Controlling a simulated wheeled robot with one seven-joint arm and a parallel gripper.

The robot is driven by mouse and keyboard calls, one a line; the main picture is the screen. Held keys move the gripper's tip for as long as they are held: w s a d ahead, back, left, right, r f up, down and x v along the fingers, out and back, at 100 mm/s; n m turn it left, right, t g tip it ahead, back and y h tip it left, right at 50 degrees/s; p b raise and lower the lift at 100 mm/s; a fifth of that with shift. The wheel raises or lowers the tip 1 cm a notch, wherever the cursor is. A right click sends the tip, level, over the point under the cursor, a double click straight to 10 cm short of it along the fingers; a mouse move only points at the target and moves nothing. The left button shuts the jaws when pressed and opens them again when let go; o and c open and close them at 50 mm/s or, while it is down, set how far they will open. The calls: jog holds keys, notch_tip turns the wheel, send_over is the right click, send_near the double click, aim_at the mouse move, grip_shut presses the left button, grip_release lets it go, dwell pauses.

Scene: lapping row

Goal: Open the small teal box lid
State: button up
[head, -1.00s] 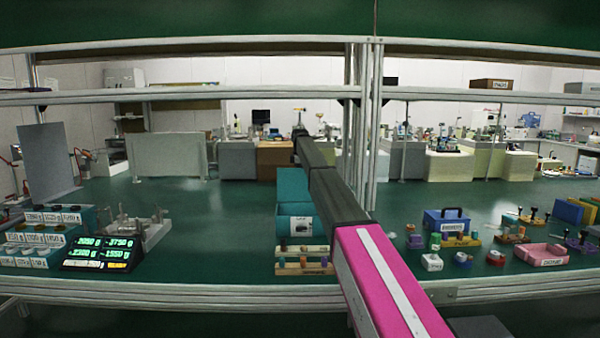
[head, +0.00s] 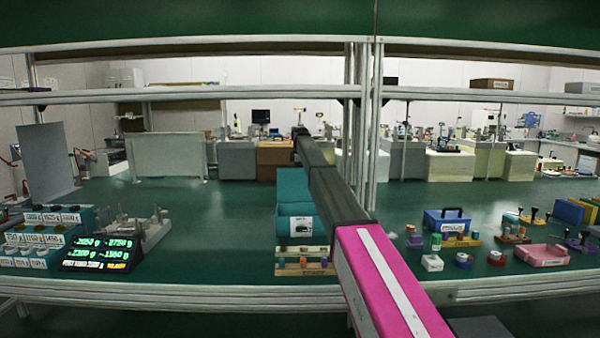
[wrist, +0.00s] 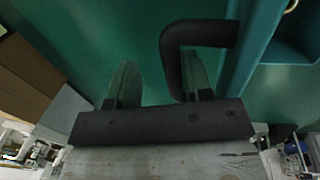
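The teal box (head: 295,228) stands on the green bench in the head view, with a white label on its front. Its lid (head: 290,186) stands raised at the back of the box, so the box is open. My gripper (wrist: 160,82) is open in the wrist view, against a teal surface. A black bar handle (wrist: 176,62) lies between the fingers, close to the right finger, which sits within the handle's loop. The left finger is apart from it. In the head view the gripper end is small and dark above the lid, and my arm covers the box's right side.
A wooden rack with small coloured pieces (head: 304,267) stands before the box. A lit display (head: 100,253) is at left. A blue case (head: 447,220) and a pink tray (head: 541,255) are at right.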

notch_tip(320, 180, up, 10)
jog(key=s, duration=0.2)
jog(key=shift+r, duration=0.15)
jog(key=shift+s, duration=0.1)
